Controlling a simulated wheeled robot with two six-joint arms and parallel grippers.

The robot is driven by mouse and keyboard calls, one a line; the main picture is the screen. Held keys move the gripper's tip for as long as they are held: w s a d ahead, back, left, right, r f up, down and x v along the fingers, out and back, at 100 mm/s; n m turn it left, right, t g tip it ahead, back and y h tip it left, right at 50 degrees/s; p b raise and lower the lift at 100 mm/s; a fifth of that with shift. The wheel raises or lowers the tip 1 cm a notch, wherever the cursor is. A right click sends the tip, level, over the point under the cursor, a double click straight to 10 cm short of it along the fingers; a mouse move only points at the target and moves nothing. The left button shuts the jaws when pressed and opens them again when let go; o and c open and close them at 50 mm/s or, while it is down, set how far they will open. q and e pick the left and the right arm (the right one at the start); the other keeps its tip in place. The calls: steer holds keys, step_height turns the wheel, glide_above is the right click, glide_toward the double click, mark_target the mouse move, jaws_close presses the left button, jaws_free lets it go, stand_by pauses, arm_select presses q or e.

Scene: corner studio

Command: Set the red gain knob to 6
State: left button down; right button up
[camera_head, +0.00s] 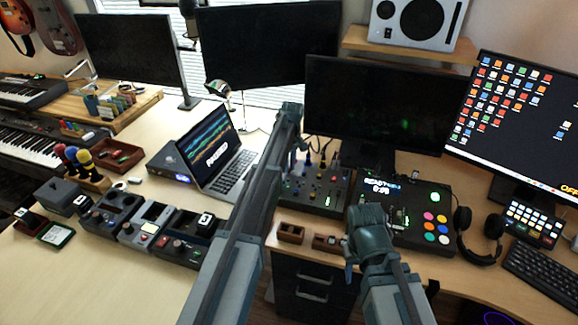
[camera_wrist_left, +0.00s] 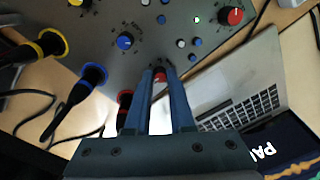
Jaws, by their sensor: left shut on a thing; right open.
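The dark mixer panel (camera_head: 318,193) lies on the desk in front of the middle monitor, with small red, blue and other knobs too small to read there. My left gripper (camera_head: 296,157) is at its back left edge. In the left wrist view the left gripper's fingers (camera_wrist_left: 161,78) are shut on a red knob (camera_wrist_left: 159,77), mostly hidden between them; its pointer and scale cannot be read. Another red knob (camera_wrist_left: 231,16) and a blue knob (camera_wrist_left: 124,41) with printed scales stand apart on the panel. My right gripper (camera_head: 352,255) is open in front of the button console.
Plugs with blue (camera_wrist_left: 94,74), yellow (camera_wrist_left: 54,42) and red collars sit beside the left fingers. An open laptop (camera_head: 218,160) stands left of the mixer. A console with coloured buttons (camera_head: 405,240) and headphones (camera_head: 480,235) are to the right. Small wooden trays (camera_head: 290,232) lie in front.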

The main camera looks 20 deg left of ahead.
arm_select(q)
steer(key=c, duration=0.8)
jaws_free()
steer(key=shift+o, duration=0.2)
steer(key=shift+r, duration=0.15)
step_height(320, 180, up, 14)
steer(key=p, duration=1.4)
steer(key=shift+w+d+f, duration=0.2)
steer(key=shift+w+d, duration=0.05)
steer(key=shift+w, duration=0.05)
